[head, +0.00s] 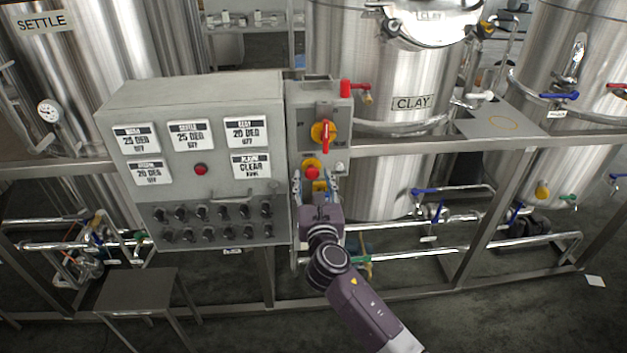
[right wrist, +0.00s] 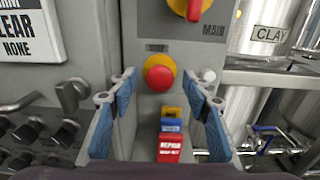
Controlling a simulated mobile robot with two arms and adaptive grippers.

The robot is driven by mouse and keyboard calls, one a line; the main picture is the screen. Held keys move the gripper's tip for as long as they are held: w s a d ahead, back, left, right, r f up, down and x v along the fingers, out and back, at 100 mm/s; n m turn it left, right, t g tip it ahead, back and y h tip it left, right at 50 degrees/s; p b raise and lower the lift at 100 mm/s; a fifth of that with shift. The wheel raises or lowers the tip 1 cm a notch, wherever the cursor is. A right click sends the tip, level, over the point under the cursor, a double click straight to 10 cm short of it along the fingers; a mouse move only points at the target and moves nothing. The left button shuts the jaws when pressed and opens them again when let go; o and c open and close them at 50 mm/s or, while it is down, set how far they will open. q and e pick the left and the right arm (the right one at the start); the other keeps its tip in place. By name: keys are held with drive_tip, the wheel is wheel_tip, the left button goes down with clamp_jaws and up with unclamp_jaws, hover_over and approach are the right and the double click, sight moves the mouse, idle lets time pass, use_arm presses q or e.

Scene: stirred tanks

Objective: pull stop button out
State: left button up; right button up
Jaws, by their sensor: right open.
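The stop button (head: 312,170) is a red mushroom head on a yellow collar, on the narrow grey box right of the big control panel. It also shows in the right wrist view (right wrist: 159,76), above the middle of the jaws. My right gripper (head: 315,184) is just below the button in the head view. In the right wrist view its blue-padded fingers (right wrist: 160,98) are spread wide, one on each side below the button, with nothing between them touching. Whether the button is pushed in or out I cannot tell. My left gripper is not in view.
A red and yellow rotary switch (head: 323,133) sits above the button. Red, blue and yellow tags (right wrist: 170,140) hang below it. The control panel (head: 205,195) with knobs and a handle stands left. A steel rail and the CLAY tank (head: 385,170) are right.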

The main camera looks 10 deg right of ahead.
drive_tip(key=shift+s+f, duration=0.1)
drive_tip(key=shift+s, duration=0.25)
drive_tip(key=s, duration=1.1)
drive_tip(key=shift+s+a, duration=0.2)
